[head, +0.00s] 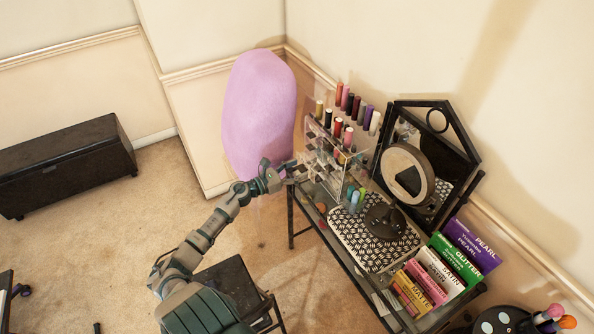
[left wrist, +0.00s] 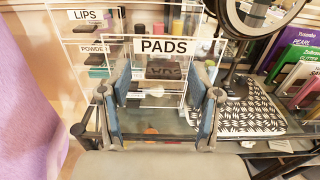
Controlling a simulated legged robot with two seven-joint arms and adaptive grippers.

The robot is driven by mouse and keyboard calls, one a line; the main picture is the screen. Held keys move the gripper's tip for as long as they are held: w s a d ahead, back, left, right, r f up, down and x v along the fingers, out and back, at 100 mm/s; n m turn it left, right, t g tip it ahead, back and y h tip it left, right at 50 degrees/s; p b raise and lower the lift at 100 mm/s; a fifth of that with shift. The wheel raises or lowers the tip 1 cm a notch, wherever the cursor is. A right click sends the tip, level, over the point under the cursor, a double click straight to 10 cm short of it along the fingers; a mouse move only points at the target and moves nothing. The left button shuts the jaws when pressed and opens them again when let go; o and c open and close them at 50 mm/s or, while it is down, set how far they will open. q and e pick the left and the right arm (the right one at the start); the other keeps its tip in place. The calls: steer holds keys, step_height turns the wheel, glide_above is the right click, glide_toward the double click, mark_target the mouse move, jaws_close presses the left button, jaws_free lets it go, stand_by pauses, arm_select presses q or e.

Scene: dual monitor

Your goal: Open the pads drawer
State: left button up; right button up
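The clear organizer (head: 326,153) stands on the left end of the glass-topped vanity table. In the left wrist view the pads drawer carries a white "PADS" label (left wrist: 166,46), with dark items visible through its clear front. My left gripper (head: 284,176) reaches the organizer's front from the left. In the left wrist view its two blue-padded fingers (left wrist: 161,82) are spread apart, one on each side below the label. A thin pale bar, perhaps the handle, shows between them; I cannot tell whether they touch it. My right gripper is out of view.
"LIPS" (left wrist: 87,15) and "POWDER" (left wrist: 95,49) drawers are left of the pads drawer. A round mirror (head: 406,174), patterned mat (head: 358,240) and colored boxes (head: 466,247) lie to the right. A black stool (head: 228,281) stands below my left arm; a purple rounded object (head: 258,110) is behind.

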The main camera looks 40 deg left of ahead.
arm_select(q)
steer(key=shift+a+f, duration=0.1)
steer(key=shift+f, duration=0.05)
steer(key=shift+s, duration=0.3)
steer(key=v, duration=1.1)
steer(key=shift+s+a, duration=0.15)
steer(key=shift+a, duration=0.15)
steer(key=shift+d, duration=0.2)
